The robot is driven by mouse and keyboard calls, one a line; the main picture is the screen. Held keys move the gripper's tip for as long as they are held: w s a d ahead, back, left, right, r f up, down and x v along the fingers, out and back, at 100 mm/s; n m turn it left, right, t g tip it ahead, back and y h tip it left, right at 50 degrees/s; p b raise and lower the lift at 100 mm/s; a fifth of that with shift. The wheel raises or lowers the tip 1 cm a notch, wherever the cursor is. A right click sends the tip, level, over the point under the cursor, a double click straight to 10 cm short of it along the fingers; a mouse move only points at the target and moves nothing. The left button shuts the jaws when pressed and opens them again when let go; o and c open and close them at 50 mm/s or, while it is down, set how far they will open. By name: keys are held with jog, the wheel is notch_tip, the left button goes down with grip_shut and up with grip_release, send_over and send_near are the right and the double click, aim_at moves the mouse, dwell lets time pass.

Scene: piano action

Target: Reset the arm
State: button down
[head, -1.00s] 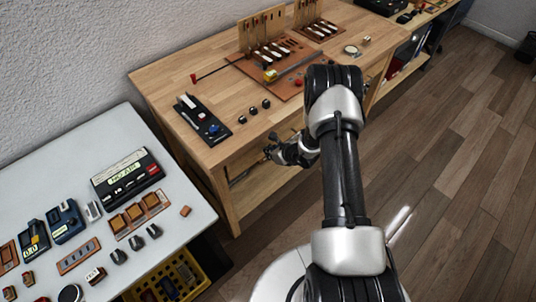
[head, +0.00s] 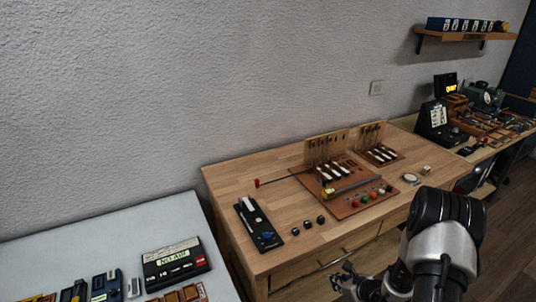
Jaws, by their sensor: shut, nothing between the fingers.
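My arm (head: 441,240) rises from the lower right of the head view and bends down in front of the wooden workbench. My gripper (head: 342,276) shows small at the bottom, in front of the bench's front side and apart from the things on top. It is shut and empty. Part of the arm below the picture's edge is hidden.
The wooden bench (head: 285,170) holds a piano action model (head: 335,172), a black panel (head: 259,224) and several small knobs. A grey-white table (head: 110,232) with devices stands at left. A wall shelf (head: 462,39) hangs at upper right.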

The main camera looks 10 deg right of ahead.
jog(key=w+a+r+n+y, duration=0.15)
jog(key=a+r+n, duration=0.25)
jog(key=r, duration=0.4)
jog(key=w+a+r+n+y, duration=0.1)
jog(key=a+r+n+y, duration=0.15)
jog(key=a+r, duration=0.35)
jog(key=s+a+r+n+g, duration=0.1)
jog(key=s+a+r+n, duration=0.25)
jog(key=r, duration=0.35)
jog(key=s+a+r+n+g, duration=0.2)
jog(key=a+r+n, duration=0.2)
jog(key=r+n, duration=0.15)
jog(key=s+a+r+n+g+h, duration=0.1)
jog(key=s+a+r+n, duration=0.1)
jog(key=s+r+n, duration=0.35)
jog(key=s+a+r+n+g+h, duration=0.1)
jog(key=s+a+r+n, duration=0.15)
jog(key=s, duration=0.55)
jog(key=s+d+r+n+t+h, duration=0.1)
jog(key=s+d+r+n+h, duration=0.3)
jog(key=s+d+n, duration=0.3)
jog(key=s+n+h, duration=0.1)
jog(key=s, duration=0.3)
jog(key=shift+r, duration=0.3)
